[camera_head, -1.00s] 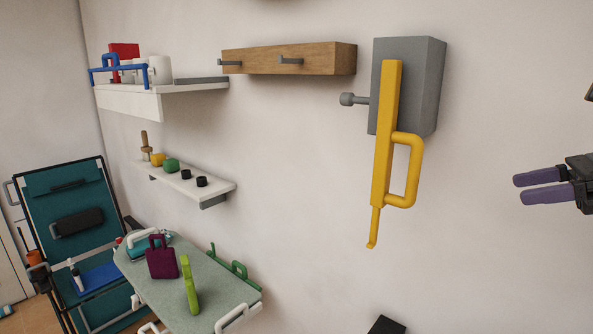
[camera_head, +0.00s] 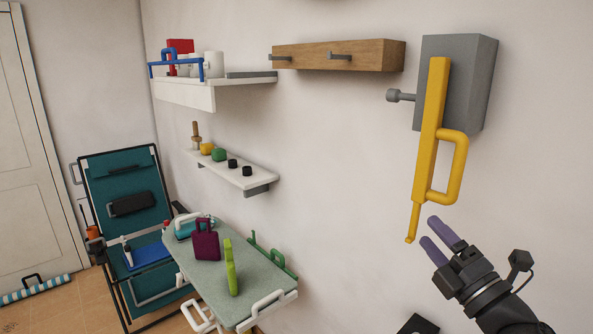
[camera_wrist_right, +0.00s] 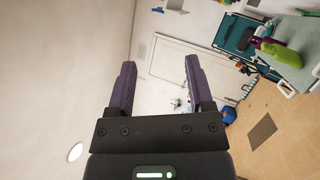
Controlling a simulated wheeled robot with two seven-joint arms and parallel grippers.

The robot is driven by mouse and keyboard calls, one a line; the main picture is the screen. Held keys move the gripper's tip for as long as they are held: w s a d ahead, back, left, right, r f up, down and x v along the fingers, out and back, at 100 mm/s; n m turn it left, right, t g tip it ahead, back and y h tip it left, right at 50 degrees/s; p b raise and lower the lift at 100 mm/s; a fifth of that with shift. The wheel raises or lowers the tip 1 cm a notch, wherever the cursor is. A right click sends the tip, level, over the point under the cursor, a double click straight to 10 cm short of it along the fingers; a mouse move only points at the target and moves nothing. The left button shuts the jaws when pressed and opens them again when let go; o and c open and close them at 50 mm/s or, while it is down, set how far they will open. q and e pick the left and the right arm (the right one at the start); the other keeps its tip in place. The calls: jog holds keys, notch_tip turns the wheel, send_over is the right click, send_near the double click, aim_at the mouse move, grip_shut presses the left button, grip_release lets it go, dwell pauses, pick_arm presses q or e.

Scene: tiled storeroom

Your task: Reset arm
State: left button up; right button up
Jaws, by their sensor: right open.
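My right gripper (camera_head: 440,237) is at the lower right of the head view, with two purple fingers apart and nothing between them. It is just below and to the right of the lower end of a yellow handled tool (camera_head: 430,140), which hangs in front of a grey wall box (camera_head: 465,80). I cannot tell whether the fingers touch the tool; a gap shows in the picture. In the right wrist view the gripper (camera_wrist_right: 158,75) has both fingers spread and empty, with the room beyond. My left gripper is not in view.
A wooden rack with hooks (camera_head: 340,56) and two white shelves (camera_head: 185,95) with small items are on the wall. A grey-green table (camera_head: 260,280) holds a purple bag-like item (camera_head: 206,242) and a green item (camera_head: 231,270). A teal folding chair (camera_head: 125,215) stands left. The tiled floor shows at lower left.

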jog(key=s+a+f+m+g+h, duration=0.1)
jog(key=s+f+m+g+h, duration=0.35)
jog(key=f+m, duration=0.45)
jog(key=s+a+f+m+g+h, duration=0.1)
jog(key=s+f+m+g+h, duration=0.2)
jog(key=s+f+m+h, duration=0.5)
jog(key=s+a+f+m+g+y, duration=0.25)
jog(key=s+f+g, duration=0.25)
jog(key=s, duration=0.3)
jog(key=s+a+f+m+g+y, duration=0.2)
jog(key=s+a+f+m+g, duration=0.15)
jog(key=s+f, duration=0.35)
jog(key=s+d+f+g+b, duration=0.15)
jog(key=f+b, duration=0.55)
jog(key=f, duration=0.9)
jog(key=s+f+g+b, duration=0.15)
jog(key=f+b, duration=0.55)
jog(key=f, duration=0.9)
jog(key=s+d+f+b, duration=0.2)
jog(key=s+f+b, duration=0.5)
jog(key=s+f, duration=0.6)
notch_tip(320, 180, down, 3)
jog(key=shift+s+d+r+h, duration=0.15)
jog(key=shift+s+d+h, duration=0.1)
jog(key=shift+h, duration=0.15)
